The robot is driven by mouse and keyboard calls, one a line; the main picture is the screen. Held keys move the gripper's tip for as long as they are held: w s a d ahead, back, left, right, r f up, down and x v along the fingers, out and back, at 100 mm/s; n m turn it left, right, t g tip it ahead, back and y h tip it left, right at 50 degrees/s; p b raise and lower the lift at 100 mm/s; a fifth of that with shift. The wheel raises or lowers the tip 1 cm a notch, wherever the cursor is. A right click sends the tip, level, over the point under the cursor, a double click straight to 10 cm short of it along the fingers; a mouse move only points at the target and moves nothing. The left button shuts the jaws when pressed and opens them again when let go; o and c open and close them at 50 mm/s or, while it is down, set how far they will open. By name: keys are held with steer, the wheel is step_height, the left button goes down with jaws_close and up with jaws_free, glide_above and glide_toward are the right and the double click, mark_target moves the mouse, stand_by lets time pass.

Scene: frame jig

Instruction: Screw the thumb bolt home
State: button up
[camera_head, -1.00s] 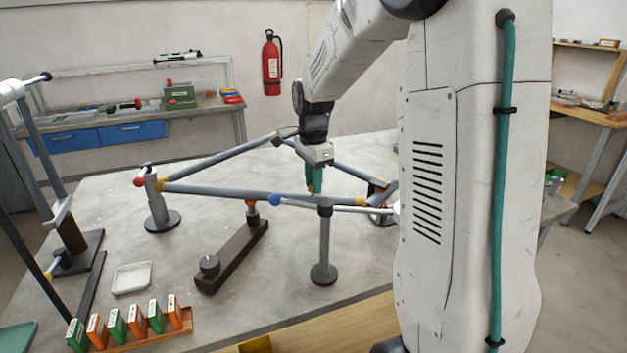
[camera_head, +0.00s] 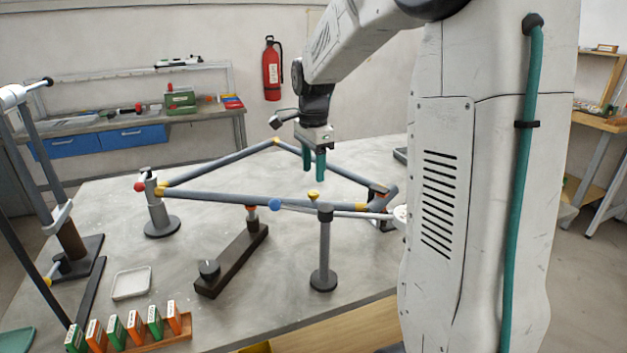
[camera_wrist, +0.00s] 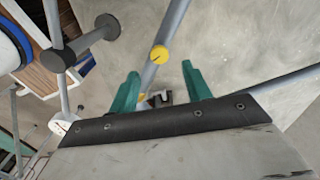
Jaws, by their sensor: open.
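A yellow round-headed piece, which looks like the thumb bolt (camera_head: 313,196), stands at the front tube (camera_head: 225,199) of the grey frame, by the top of the front post. In the wrist view its yellow head (camera_wrist: 159,54) lies over the tube, with a dark line across it. My gripper (camera_head: 314,181) is open and empty, its green fingers pointing down a little above the yellow head. In the wrist view the fingers (camera_wrist: 160,78) are apart, and the head shows beyond their tips. The bolt's shank and how deep it sits are hidden.
The front post (camera_head: 323,250) and left post (camera_head: 159,205) bear the frame. A dark bar (camera_head: 235,258) with a knob, a white tray (camera_head: 131,283) and several small boxes (camera_head: 135,325) lie in front.

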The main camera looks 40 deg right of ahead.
step_height(320, 180, up, 3)
steer(key=shift+f, duration=0.15)
